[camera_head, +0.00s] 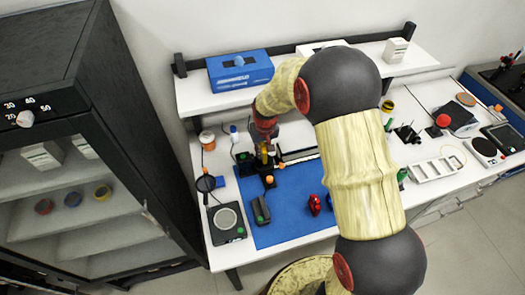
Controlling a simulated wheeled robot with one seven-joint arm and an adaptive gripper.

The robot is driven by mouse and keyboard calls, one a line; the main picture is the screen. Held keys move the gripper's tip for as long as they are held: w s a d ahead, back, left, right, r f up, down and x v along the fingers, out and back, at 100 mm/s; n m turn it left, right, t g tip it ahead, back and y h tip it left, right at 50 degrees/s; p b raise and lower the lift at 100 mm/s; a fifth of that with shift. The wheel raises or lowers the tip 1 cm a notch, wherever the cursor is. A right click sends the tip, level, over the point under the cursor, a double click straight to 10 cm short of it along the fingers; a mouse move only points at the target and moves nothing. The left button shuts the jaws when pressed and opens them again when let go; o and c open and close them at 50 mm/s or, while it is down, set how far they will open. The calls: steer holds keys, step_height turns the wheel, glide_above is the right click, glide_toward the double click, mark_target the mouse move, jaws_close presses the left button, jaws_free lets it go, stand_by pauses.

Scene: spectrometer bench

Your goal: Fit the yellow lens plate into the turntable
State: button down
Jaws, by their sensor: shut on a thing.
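My gripper (265,148) points down over the back left part of the blue mat and is shut on a small yellow piece, which looks like the yellow lens plate (264,153). The piece is small here, and its lower edge is hard to make out. Just below it stands a dark stand with an orange knob (269,181), which may be the turntable. I cannot tell whether the plate touches it. The jaws are too small to see clearly.
The blue mat (290,220) also carries a dark block (261,210) and red items (315,204). A black device with a grey disc (228,221) stands left of it. A dark cabinet (95,150) borders the left. The mat's front is clear.

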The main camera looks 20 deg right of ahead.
steer(key=shift+f+b, duration=0.5)
steer(key=shift+f, duration=0.4)
steer(key=c, duration=1.8)
jaws_free()
steer(key=shift+o, duration=0.2)
steer(key=r, duration=0.4)
steer(key=s+r, duration=0.1)
steer(key=r, duration=0.7)
steer(key=shift+s, duration=0.4)
